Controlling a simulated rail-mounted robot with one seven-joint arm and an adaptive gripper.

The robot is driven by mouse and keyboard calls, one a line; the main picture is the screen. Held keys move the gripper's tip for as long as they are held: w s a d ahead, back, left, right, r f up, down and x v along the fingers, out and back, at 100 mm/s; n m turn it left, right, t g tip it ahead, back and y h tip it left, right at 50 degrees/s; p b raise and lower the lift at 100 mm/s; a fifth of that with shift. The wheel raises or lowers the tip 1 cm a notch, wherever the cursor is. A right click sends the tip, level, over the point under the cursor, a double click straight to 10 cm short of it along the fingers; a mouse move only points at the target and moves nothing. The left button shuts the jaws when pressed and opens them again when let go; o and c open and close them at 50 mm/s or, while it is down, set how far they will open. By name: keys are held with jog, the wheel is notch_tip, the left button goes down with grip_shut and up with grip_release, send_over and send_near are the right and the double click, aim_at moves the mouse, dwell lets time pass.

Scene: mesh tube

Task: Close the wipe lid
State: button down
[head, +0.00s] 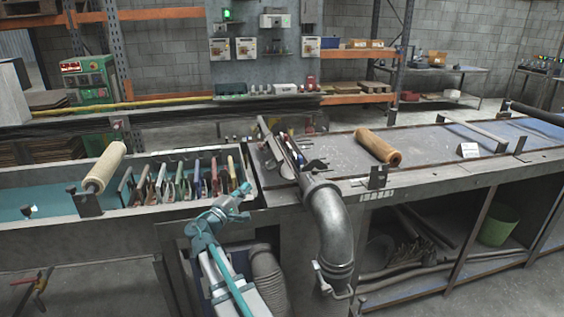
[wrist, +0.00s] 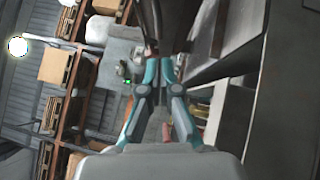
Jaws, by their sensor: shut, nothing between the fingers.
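My gripper (head: 243,191) is in front of the workbench in the head view, beside the right end of the tool trough. It is shut and empty. In the wrist view its two teal fingers (wrist: 160,72) come together in the upper middle, with shelving beyond them. I cannot make out a wipe container or its lid in either view.
A trough (head: 30,236) with upright coloured tools lies left of my gripper. A grey metal duct (head: 330,225) bends down close on the right. A tan roll (head: 378,147) lies on the bench (head: 430,150). A green bucket (head: 497,225) stands below.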

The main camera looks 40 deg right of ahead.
aim_at(269, 168)
jog(key=shift+n+t+h, duration=0.4)
jog(key=shift+n, duration=0.3)
jog(key=shift+w+d+r+p, duration=0.3)
jog(key=shift+d+r+p, duration=0.6)
jog(key=shift+d, duration=1.1)
jog(key=shift+w+d+r+p, duration=0.35)
jog(key=shift+d+r+p, duration=0.3)
jog(key=shift+d+r, duration=0.95)
jog(key=shift+w+d+r+p, duration=0.3)
jog(key=shift+d+r+p, duration=0.35)
jog(key=shift+d, duration=1.75)
jog(key=shift+f, duration=0.1)
